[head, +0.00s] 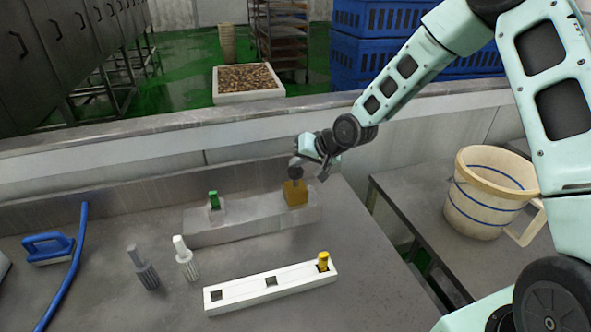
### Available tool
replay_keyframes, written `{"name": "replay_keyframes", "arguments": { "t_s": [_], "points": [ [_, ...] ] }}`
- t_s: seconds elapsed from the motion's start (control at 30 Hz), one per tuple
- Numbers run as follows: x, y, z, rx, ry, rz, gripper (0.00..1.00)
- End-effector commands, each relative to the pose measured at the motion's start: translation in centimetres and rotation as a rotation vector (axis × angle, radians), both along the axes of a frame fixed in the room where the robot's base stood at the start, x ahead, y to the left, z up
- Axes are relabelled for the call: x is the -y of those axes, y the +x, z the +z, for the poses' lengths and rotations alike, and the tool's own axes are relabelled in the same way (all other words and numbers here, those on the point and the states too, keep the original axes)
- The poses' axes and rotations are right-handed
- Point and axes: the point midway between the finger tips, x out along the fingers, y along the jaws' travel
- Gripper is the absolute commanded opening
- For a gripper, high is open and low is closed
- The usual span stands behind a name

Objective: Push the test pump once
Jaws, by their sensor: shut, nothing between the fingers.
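A grey raised block (240,227) on the counter bears a small green piece (214,201) at its left and an amber block (295,193) at its right. My gripper (295,174) is shut and empty, pointing down directly over the amber block. Its tip is at or just above the block's top; I cannot tell whether they touch. Two small ribbed fittings with narrow tops, one dark grey (147,273) and one white (187,262), stand in front of the grey block. I cannot tell for sure which thing is the test pump.
A white strip (245,290) with square holes lies in front, a yellow peg (323,262) in its right hole. A blue-handled brush (47,248) and blue hose (66,280) lie left. A cream jug (480,200) stands on the right table. A low wall (120,160) runs behind.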

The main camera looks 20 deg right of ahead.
Motion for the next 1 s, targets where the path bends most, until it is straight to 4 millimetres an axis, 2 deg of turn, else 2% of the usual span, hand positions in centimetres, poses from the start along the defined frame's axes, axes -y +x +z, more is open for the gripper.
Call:
{"name": "replay_keyframes", "arguments": {
  "t_s": [1.0],
  "points": [
    [0.0,0.0,-1.3,-0.001,0.001,0.0,0.0]
  ]
}}
